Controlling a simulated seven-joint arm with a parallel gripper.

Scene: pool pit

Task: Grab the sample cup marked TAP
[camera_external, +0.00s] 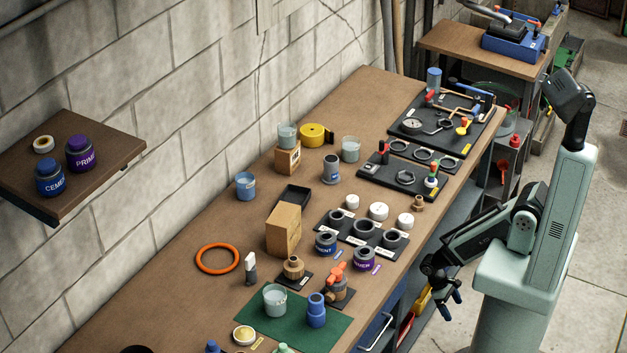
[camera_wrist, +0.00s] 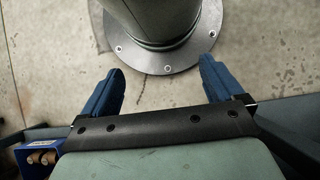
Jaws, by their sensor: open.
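Several clear cups with pale contents stand on the workbench (camera_external: 180,290) in the external view. One cup (camera_external: 288,135) is on a small wooden block at the back, and another cup (camera_external: 350,149) stands to its right. A third cup (camera_external: 275,299) sits on the green mat (camera_external: 318,328) near the front. No TAP marking is legible, so I cannot tell which cup bears it. My gripper (camera_external: 451,304) hangs beyond the bench's right edge, pointing down, away from all cups. The wrist view shows its blue fingers (camera_wrist: 161,65) apart with nothing between them.
A cardboard box (camera_external: 283,231) stands mid-bench beside a black rack of rings and white caps. A blue cup (camera_external: 245,185), an orange ring (camera_external: 217,258) and a yellow tape roll (camera_external: 313,135) lie around. Black fixture boards fill the far right. Bare bench lies at front left.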

